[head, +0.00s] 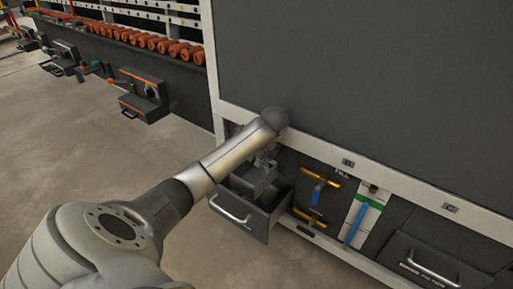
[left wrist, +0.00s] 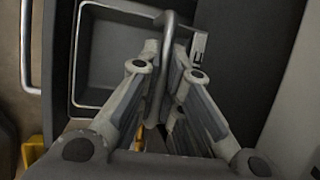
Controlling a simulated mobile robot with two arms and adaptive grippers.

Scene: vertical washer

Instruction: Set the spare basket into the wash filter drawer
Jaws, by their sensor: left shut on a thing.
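The spare basket (head: 250,182) is a small grey box with a pale rim. In the left wrist view the basket (left wrist: 83,60) has an upright curved handle. My left gripper (head: 266,157) is shut on that handle, and its fingers (left wrist: 166,62) flank the bar. The basket is over or partly inside an open dark drawer (head: 262,224), toward its left side. I cannot tell whether it touches the drawer floor. The drawer's front has a metal bar handle (head: 230,211), which also shows at the left of the wrist view (left wrist: 27,50). My right gripper is out of view.
Right of the open drawer are brass valves (head: 320,184) with blue levers and a blue tube (head: 356,226). A shut drawer marked FILTER (head: 430,268) is farther right. The large dark washer panel (head: 370,80) rises above. Open floor lies left.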

